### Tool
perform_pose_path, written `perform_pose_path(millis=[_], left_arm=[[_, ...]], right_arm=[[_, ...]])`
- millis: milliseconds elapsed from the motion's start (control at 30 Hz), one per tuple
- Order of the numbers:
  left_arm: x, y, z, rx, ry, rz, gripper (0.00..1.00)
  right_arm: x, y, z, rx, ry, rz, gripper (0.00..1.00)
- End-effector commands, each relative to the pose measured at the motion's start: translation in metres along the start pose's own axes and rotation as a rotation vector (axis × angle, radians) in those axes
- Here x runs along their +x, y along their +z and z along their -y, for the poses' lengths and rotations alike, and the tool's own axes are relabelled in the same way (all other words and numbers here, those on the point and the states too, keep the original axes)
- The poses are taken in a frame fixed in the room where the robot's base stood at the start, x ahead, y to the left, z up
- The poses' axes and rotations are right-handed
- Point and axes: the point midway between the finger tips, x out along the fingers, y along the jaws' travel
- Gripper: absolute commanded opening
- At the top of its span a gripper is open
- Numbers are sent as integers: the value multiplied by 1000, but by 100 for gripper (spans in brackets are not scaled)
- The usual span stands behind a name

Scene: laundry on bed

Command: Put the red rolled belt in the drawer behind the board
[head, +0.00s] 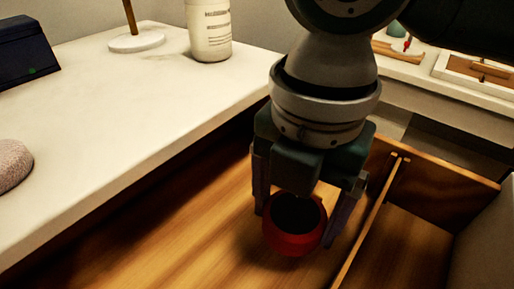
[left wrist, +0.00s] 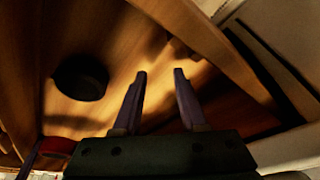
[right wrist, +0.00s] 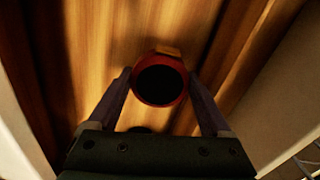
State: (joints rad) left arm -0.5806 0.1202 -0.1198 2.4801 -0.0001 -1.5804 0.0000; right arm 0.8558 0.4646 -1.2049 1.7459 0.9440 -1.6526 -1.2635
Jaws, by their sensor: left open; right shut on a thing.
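The red rolled belt (head: 292,240) is a short red ring with a dark hollow middle. My right gripper (head: 308,212) is shut on it, one finger on each side, and holds it over the wooden drawer floor. In the head view it is left of the thin upright board (head: 366,228). In the right wrist view the belt (right wrist: 183,88) sits between the fingertips. My left gripper (left wrist: 160,76) is open and empty over wood, seen only in its own wrist view. A red edge of the belt (left wrist: 58,147) shows there at lower left.
The wooden drawer (head: 170,235) lies beside a white top (head: 110,110) bearing a bottle (head: 209,30), a dark box (head: 27,52) and a pinkish rounded thing (head: 12,165). A dark round patch (left wrist: 80,77) shows on the wood; object or shadow, I cannot tell.

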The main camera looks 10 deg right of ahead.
Motion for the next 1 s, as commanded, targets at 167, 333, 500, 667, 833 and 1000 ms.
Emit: perform_pose_path(millis=[167, 333, 500, 667, 833, 1000], left_arm=[[5, 2, 0, 0, 0, 0, 42], [16, 5, -1, 0, 0, 0, 42], [16, 5, -1, 0, 0, 0, 42], [16, 5, -1, 0, 0, 0, 42], [17, 5, -1, 0, 0, 0, 42], [17, 5, -1, 0, 0, 0, 42]], right_arm=[[14, 0, 0, 0, -2, -1, 18], [42, -1, 1, 1, -1, -1, 18], [48, 0, 1, -1, 1, 0, 18], [48, 0, 1, 0, 0, 0, 18], [50, 0, 1, 0, 0, 0, 90], [50, 0, 1, 0, -1, 0, 100]])
